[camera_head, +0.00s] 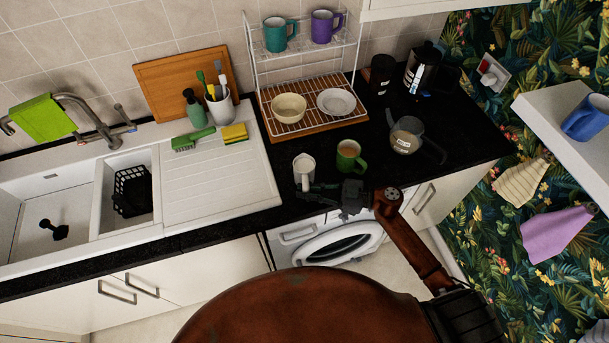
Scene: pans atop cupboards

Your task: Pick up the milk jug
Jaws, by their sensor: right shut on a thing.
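The milk jug (304,163) is a small white jug near the front edge of the black worktop. Its handle side faces the front edge. My right gripper (312,190) reaches in from the right, low over the worktop's edge, and is shut on the milk jug at its handle. The dark fingers partly hide the handle. I cannot tell whether the jug is clear of the worktop. My left gripper is not in view.
A green mug (350,156) stands close to the right of the jug. A glass jug (406,135) is further right. A wire rack (313,100) with a bowl and plate stands behind. The sink's drainer (215,175) is to the left, a washing machine (300,232) below.

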